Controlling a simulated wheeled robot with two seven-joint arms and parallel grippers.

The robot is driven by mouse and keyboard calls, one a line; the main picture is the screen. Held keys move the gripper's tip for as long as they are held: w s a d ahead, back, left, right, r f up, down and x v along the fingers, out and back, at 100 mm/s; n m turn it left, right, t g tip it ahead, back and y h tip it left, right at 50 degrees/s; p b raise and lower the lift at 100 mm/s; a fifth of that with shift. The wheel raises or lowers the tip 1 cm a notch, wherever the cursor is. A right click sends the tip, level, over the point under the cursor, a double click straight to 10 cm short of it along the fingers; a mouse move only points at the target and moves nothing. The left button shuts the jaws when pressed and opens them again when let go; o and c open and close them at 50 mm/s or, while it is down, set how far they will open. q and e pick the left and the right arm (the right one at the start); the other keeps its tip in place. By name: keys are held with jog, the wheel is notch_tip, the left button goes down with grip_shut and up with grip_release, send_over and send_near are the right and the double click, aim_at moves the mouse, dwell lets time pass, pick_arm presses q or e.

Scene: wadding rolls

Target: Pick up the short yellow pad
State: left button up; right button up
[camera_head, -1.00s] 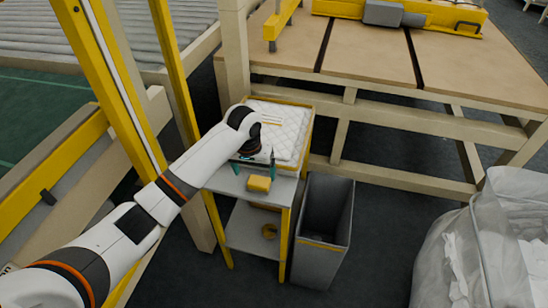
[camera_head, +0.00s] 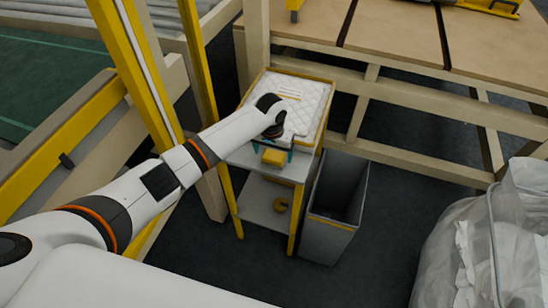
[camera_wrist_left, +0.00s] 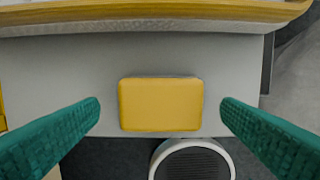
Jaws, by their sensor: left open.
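The short yellow pad (camera_head: 273,157) lies on the front part of the grey top of a small cart (camera_head: 299,171). In the left wrist view the pad (camera_wrist_left: 161,104) is a yellow block with rounded corners, midway between two green fingers. My left gripper (camera_head: 273,150) is open, with its fingers to either side of the pad and apart from it; the left wrist view shows the open gripper (camera_wrist_left: 160,112) too. How high the fingertips are above the cart top I cannot tell. My right gripper is not in view.
A white quilted pad (camera_head: 308,103) lies in a yellow-edged tray behind the yellow pad. A grey bin (camera_head: 333,215) stands right of the cart. A yellow post (camera_head: 200,65) rises left of the cart.

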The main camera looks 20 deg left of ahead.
aim_at(274, 156)
pick_arm(q)
jog(key=shift+w+f, duration=0.15)
jog(key=shift+f, duration=0.6)
jog(key=shift+r, duration=0.1)
jog(key=c, duration=1.1)
jog(key=shift+r, duration=0.1)
notch_tip(274, 156, up, 10)
jog(key=shift+f, duration=0.1)
jog(key=shift+o, duration=1.4)
jog(key=shift+c, duration=0.8)
